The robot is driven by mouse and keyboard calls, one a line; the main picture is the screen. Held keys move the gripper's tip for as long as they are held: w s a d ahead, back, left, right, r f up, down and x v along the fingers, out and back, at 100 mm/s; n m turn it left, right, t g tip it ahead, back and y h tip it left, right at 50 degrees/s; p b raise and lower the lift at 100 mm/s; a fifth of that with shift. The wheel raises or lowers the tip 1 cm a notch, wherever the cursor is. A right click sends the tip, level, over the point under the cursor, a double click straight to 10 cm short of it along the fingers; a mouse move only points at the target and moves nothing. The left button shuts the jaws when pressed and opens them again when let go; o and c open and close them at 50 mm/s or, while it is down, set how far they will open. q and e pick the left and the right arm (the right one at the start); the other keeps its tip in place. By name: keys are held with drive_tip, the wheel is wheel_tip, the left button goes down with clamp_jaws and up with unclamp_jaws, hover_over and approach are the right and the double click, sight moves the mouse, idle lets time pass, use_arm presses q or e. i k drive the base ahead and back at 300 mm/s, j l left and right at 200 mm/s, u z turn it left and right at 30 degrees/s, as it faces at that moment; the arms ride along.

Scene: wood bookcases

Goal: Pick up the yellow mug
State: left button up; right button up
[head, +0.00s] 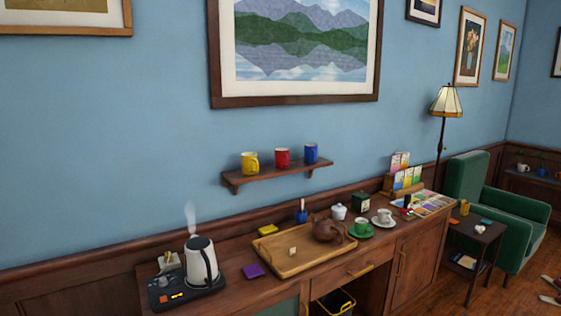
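The yellow mug (249,163) stands upright at the left end of a small wooden wall shelf (280,175). Its handle points to the right. A red mug (282,157) stands to its right on the same shelf, with a gap between them. A blue mug (311,153) stands at the shelf's right end. Neither of my grippers shows in the head view.
Below the shelf is a wooden sideboard (228,268) with a steaming kettle (201,262), a wooden tray (283,268), a brown teapot (327,231) and cups. A green armchair (478,180) and small dark table (476,229) stand at right.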

sight(250, 162)
drive_tip(key=i+l, duration=0.35)
drive_tip(key=i, duration=0.2)
drive_tip(key=i+l, duration=0.3)
drive_tip(key=i, duration=0.2)
drive_tip(key=i+l+u, duration=0.1)
drive_tip(key=i+l, duration=0.25)
drive_tip(key=i, duration=0.2)
